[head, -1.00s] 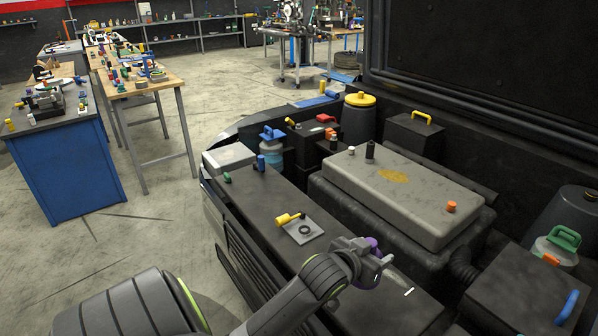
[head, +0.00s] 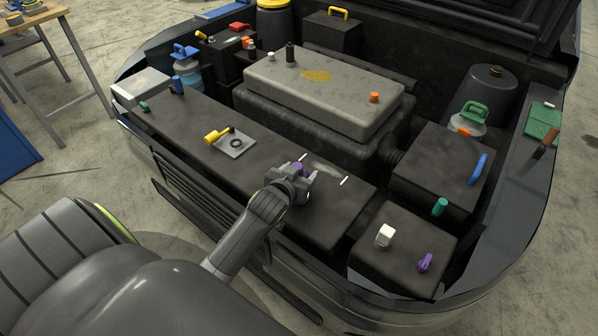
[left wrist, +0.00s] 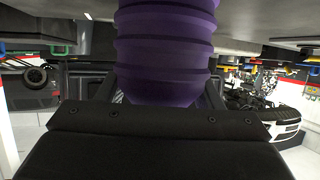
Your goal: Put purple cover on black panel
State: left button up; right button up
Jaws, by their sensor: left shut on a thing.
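The purple cover (head: 298,168) is ribbed and round, partly hidden by my left gripper (head: 302,184) in the head view. In the left wrist view the purple cover (left wrist: 167,50) fills the upper middle, between the fingers. My left gripper is shut on it, over the long black panel (head: 265,171) at the front of the engine bay. Short white marks (head: 344,181) and a pale smear on the black panel lie close to the gripper. I cannot tell whether the cover touches the panel. My right gripper is not in view.
A yellow-handled part (head: 216,135) and a black ring on a grey plate (head: 234,148) lie left of the gripper. The grey engine cover (head: 318,95) rises behind. A white block (head: 385,236) and a small purple piece (head: 425,262) sit on the black box at right.

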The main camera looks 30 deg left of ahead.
pick_arm(q)
jog(key=shift+f, duration=0.15)
jog(key=o, duration=1)
jog(key=shift+r, duration=0.2)
jog(key=v, duration=1.2)
